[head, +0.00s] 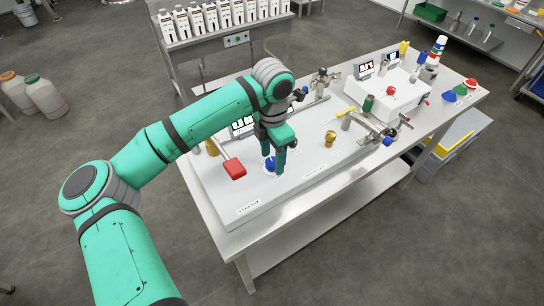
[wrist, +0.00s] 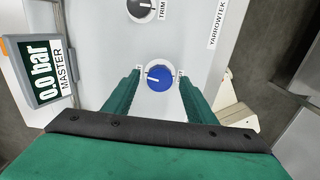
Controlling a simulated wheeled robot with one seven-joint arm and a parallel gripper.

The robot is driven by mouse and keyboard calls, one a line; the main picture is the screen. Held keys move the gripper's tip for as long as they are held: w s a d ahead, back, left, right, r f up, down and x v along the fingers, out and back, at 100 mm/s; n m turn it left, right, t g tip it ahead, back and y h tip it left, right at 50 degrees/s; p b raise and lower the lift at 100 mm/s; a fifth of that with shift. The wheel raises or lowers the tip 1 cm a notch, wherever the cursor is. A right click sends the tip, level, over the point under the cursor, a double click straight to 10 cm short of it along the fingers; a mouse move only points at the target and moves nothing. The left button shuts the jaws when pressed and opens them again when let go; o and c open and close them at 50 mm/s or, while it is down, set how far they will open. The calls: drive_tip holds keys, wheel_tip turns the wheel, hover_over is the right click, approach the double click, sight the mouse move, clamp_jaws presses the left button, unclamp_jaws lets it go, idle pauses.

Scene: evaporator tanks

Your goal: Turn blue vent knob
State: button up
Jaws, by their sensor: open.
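The blue vent knob (wrist: 159,78) is a round blue dial with a white pointer line, set on the pale panel. In the wrist view it lies between the two fingers of my gripper (wrist: 158,95), with a gap to each side. The pointer line points left. In the head view the blue knob (head: 270,164) shows partly behind the fingers of my gripper (head: 277,166), which point down over it. My gripper is open and holds nothing. Part of the lettering around the knob is hidden by the fingers.
A black TRIM knob (wrist: 143,8) sits above the blue one in the wrist view. A MASTER display (wrist: 42,72) reading 0.0 bar stands at the left. In the head view a red paddle handle (head: 234,169) is left of my gripper, and a brass knob (head: 330,138) is at right.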

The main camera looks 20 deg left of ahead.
drive_tip(key=shift+f, duration=0.15)
drive_tip(key=shift+c, duration=0.2)
drive_tip(key=c, duration=1)
drive_tip(key=shift+n, duration=1)
drive_tip(key=o, duration=1)
drive_tip(key=shift+o, duration=0.2)
